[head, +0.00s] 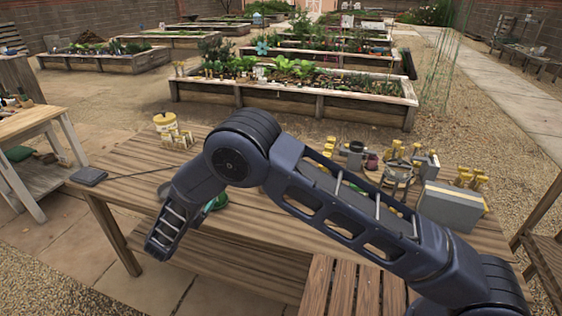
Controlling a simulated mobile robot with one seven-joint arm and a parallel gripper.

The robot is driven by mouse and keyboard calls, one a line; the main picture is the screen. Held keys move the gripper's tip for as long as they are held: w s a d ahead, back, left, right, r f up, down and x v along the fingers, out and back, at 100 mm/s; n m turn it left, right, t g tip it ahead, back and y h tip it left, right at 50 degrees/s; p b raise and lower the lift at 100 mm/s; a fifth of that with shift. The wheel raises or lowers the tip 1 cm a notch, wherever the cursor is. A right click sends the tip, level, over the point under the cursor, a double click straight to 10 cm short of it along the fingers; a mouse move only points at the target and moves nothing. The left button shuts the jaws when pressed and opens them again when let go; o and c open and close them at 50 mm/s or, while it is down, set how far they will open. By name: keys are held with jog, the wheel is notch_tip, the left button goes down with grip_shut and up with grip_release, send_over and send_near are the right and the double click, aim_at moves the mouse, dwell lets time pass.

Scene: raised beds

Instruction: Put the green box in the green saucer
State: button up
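A green, rounded thing (218,201) shows on the wooden table beside my forearm; it may be the green saucer, but my arm covers much of it. A small bit of green (339,183) shows through a gap in my upper arm link; I cannot tell whether it is the green box. No green box can be made out clearly. My arm reaches from the lower right over the table and bends down at the left. My gripper cannot be seen.
A grey box (450,206) and several yellow-topped items crowd the right. Raised beds (290,98) stand behind. The table's left part is mostly clear.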

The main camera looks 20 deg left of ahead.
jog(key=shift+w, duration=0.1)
